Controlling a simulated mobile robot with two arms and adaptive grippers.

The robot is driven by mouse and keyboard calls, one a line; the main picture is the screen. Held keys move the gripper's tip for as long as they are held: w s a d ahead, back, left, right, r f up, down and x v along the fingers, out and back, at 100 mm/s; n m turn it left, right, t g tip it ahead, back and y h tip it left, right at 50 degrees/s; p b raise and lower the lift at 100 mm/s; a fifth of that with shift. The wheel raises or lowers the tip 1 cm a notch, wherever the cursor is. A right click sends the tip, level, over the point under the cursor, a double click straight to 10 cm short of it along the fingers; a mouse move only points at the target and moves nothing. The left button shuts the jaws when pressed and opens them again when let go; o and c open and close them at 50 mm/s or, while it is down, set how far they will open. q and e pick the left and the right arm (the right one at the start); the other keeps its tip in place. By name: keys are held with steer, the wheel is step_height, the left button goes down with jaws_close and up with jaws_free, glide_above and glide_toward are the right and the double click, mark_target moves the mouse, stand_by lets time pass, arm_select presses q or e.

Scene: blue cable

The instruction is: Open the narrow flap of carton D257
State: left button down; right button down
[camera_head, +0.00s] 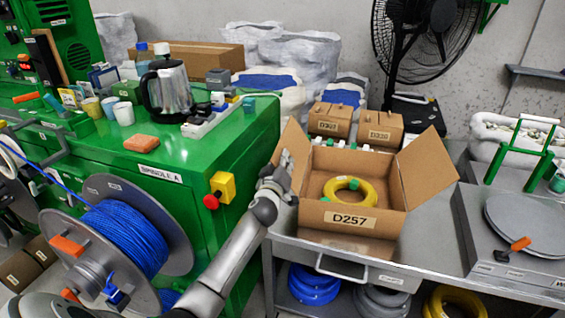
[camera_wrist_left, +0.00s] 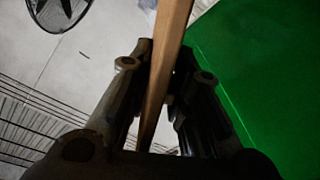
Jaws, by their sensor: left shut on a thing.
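Carton D257 (camera_head: 385,226) stands on the grey bench with its top open. Its label is on the front panel, and a yellow coil (camera_head: 349,190) lies inside. Its left flap (camera_head: 292,150) stands up and leans outward, and its right flap (camera_head: 428,168) spreads out to the right. My left gripper (camera_head: 277,184) is at the left flap's outer side, low near the carton's left edge. In the left wrist view, the gripper (camera_wrist_left: 158,100) is shut on a brown cardboard flap (camera_wrist_left: 168,45), seen edge-on between the fingers. My right gripper is not in view.
The green machine (camera_head: 240,150) with a red knob on a yellow box (camera_head: 221,187) stands close to the left of my arm. Two small closed cartons (camera_head: 380,130) stand behind carton D257. A turntable (camera_head: 525,222) is at the right. A blue cable spool (camera_head: 125,240) is at the left.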

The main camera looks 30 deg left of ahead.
arm_select(q)
steer(key=shift+w+d+r+m, duration=0.2)
steer(key=shift+d+r+m, duration=0.3)
steer(key=shift+m, duration=0.4)
steer(key=shift+w+d+r+m, duration=0.15)
steer(key=shift+d+m, duration=0.25)
steer(key=shift+m, duration=0.2)
steer(key=shift+w+d+r+m, duration=0.2)
steer(key=shift+d+m, duration=0.2)
steer(key=shift+m, duration=0.2)
steer(key=shift+w+d+r+m, duration=0.15)
steer(key=shift+d+m, duration=0.25)
steer(key=shift+m, duration=0.2)
steer(key=c, duration=1.4)
jaws_free()
steer(key=shift+s, duration=0.1)
steer(key=v, duration=1.2)
